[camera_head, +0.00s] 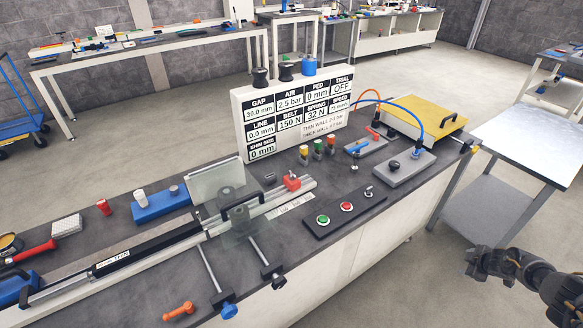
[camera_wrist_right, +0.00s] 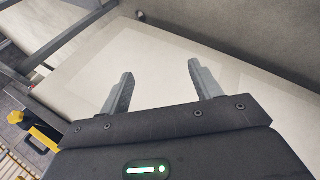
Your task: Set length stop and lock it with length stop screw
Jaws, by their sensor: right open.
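A red block (camera_head: 291,182) sits on the pale rail (camera_head: 262,212) at the right end of the strip feed; it looks like the length stop. Its screw is too small to make out. My right gripper (camera_head: 478,262) is at the lower right, beyond the bench's right side and far from the rail. In the right wrist view its two fingers (camera_wrist_right: 160,78) are apart with nothing between them. My left gripper is not in view.
A clear guard (camera_head: 232,225) stands over the rail. A button panel (camera_head: 345,207) lies right of it, and a display board (camera_head: 295,118) stands behind. Blue- and black-knobbed rods jut at the front. A side table (camera_head: 535,140) stands at the right; floor lies between.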

